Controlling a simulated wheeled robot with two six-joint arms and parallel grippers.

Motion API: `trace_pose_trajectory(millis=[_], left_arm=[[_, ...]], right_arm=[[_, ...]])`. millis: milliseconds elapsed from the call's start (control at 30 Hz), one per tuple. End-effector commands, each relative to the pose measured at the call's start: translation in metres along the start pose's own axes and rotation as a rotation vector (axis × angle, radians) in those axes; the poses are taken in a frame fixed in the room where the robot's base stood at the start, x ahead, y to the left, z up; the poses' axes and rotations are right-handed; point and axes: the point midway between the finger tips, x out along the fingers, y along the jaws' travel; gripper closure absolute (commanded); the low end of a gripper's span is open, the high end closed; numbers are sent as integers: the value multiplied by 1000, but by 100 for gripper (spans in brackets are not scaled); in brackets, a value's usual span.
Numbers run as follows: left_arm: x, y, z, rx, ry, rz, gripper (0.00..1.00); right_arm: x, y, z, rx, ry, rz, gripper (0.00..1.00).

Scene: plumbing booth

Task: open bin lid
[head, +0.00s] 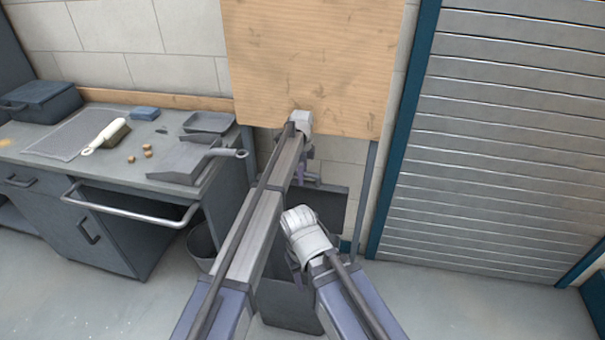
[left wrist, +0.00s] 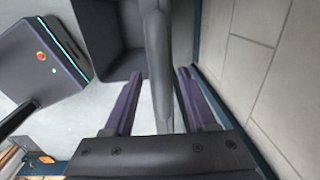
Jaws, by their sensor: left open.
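A dark grey bin (head: 283,303) stands on the floor below the wooden board, partly hidden by my arms. A dark flat panel (head: 328,203), perhaps its lid, shows above it. My left gripper (head: 304,172) is near this panel, partly hidden by its own arm. In the left wrist view, its two purple fingers (left wrist: 160,103) are apart, with a dark grey edge or bar (left wrist: 158,50) between them. I cannot tell whether they touch it. A dark open-topped box (left wrist: 112,45), likely the bin, lies beyond. My right wrist shows in front of the bin; its fingers cannot be made out.
A grey workbench (head: 50,168) with a handle bar (head: 130,212) stands at the left, holding a dustpan (head: 185,162), a brush (head: 108,134) and a toolbox (head: 40,100). A bucket (head: 201,246) stands beside it. A wooden board (head: 310,60) hangs above. Floor at the right is clear.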

Motion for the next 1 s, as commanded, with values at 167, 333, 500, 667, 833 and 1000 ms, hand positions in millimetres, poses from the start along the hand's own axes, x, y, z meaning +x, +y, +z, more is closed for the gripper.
trace_pose_trajectory(millis=[167, 333, 500, 667, 833, 1000], left_arm=[[-19, 0, 0, 0, 0, 0, 43], [-42, 0, 0, 0, 0, 0, 43], [-64, 0, 0, 0, 0, 0, 43], [-75, 0, 0, 0, 0, 0, 43], [-74, 0, 0, 0, 0, 0, 43], [-74, 0, 0, 0, 0, 0, 43]], right_arm=[[-19, 2, 1, 0, 0, 0, 50], [-42, 4, 2, 0, 0, 0, 50], [-64, 6, 4, 0, 0, 0, 50], [-74, 7, 4, 0, 0, 0, 50], [-74, 7, 4, 0, 0, 0, 50], [-73, 7, 4, 0, 0, 0, 50]])
